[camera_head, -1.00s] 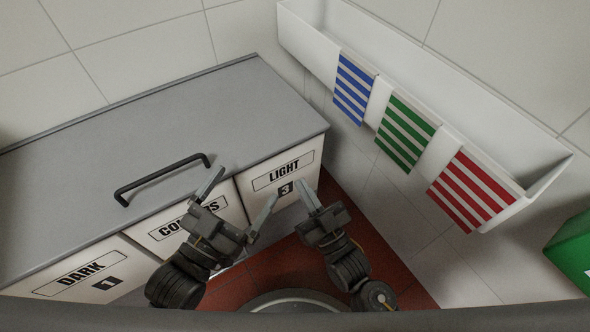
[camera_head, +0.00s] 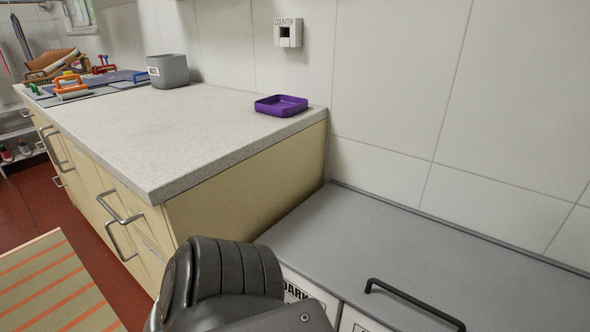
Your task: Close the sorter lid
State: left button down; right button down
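The sorter lid (camera_head: 400,245) is a flat grey panel at the lower right. It lies level over the white sorter bins, against the tiled wall. Its black bar handle (camera_head: 415,304) is near the front edge. Below that edge, part of the white bin front labelled DARK (camera_head: 296,290) shows; the other labels are hidden or cut off. A black link of my arm stands in front of the sorter's left end and hides part of it. Neither of my grippers is in view.
A counter (camera_head: 200,130) with wooden drawers stands left of the sorter, higher than the lid. It bears a purple tray (camera_head: 281,105) and a grey bin (camera_head: 168,71). A striped mat (camera_head: 55,285) lies at the lower left, beside red floor.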

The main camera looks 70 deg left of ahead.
aim_at(407, 271)
jog(key=z, duration=0.3)
jog(key=k, duration=1.3)
jog(key=u, duration=0.3)
